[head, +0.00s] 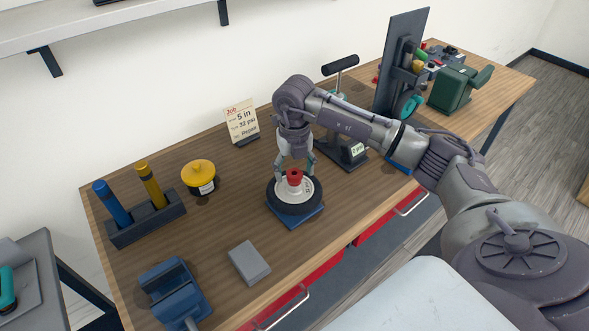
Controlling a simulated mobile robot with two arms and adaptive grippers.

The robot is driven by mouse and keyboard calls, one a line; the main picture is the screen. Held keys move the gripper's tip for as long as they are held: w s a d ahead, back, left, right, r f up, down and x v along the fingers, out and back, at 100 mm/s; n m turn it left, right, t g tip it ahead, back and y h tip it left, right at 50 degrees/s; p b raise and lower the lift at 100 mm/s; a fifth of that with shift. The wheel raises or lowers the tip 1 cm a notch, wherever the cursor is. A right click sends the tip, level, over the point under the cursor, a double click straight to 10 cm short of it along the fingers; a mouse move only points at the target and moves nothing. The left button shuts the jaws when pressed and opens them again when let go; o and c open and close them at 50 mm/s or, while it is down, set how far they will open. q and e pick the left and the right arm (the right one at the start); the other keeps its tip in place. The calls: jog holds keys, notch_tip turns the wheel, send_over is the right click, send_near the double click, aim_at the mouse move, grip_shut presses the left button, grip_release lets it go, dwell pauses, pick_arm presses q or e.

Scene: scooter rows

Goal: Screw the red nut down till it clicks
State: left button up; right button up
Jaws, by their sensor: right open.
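The red nut (294,176) sits at the centre of a small wheel (303,193) with a black tyre and a pale hub. The wheel lies flat on a blue base (300,221) on the bench. My right gripper (294,172) points down over the wheel with its fingers open, one to each side of the red nut. I cannot tell whether the fingertips touch the nut. The thread under the nut is hidden. My left gripper is not in view.
On the wooden bench (225,222) stand a yellow-lidded pot (200,174), a rack (147,221) with blue and yellow tools, a blue vise (174,291), a grey block (249,262) and a job card (241,119). A pump (343,152) stands close behind my right arm.

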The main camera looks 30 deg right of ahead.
aim_at(295, 176)
notch_tip(295, 176, up, 12)
dwell(0.5)
jog(key=n+b, duration=0.2)
jog(key=n, duration=1.9)
jog(key=shift+n, duration=0.4)
